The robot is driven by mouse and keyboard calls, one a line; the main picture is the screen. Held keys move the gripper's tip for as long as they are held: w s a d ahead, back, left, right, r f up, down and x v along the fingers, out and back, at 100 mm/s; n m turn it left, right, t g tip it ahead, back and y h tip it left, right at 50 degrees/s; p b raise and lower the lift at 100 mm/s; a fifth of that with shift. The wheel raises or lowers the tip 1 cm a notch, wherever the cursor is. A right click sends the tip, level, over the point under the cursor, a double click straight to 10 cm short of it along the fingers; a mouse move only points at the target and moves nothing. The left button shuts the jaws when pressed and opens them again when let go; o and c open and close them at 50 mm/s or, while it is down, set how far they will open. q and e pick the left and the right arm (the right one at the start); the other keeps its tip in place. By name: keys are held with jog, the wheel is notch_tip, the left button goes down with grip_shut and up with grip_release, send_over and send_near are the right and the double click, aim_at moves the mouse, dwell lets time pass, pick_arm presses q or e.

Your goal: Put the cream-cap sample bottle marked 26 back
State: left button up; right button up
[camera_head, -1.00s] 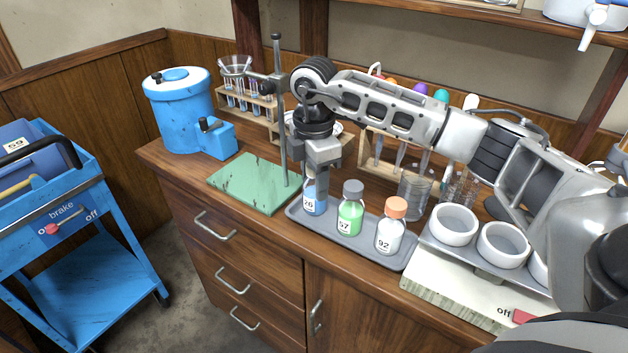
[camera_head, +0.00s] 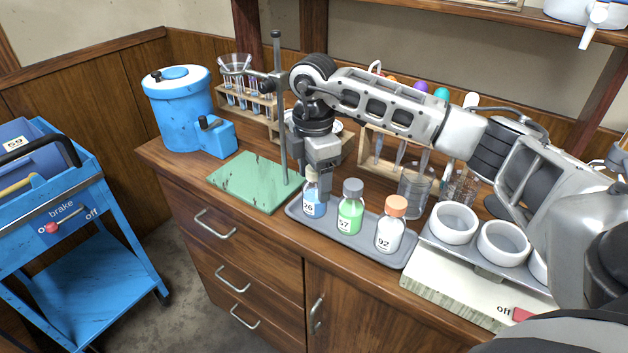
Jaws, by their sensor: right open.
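The sample bottle marked 26 (camera_head: 310,206) has blue contents and a pale cap. It stands upright at the left end of the grey tray (camera_head: 350,245). My right gripper (camera_head: 318,188) is open, pointing down at the bottle's cap. One finger shows in front of the bottle's right side and the cap is partly hidden. I cannot tell whether the fingers touch it. My left gripper is not in view.
On the same tray stand a green bottle marked 57 (camera_head: 350,208) and an orange-capped bottle marked 92 (camera_head: 391,226). A stand with a green base (camera_head: 250,182) is to the left. A balance with white cups (camera_head: 453,223) is at right.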

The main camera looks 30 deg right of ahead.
notch_tip(320, 180, up, 11)
jog(key=shift+f+b, duration=0.1)
jog(key=shift+b, duration=0.3)
dwell(0.4)
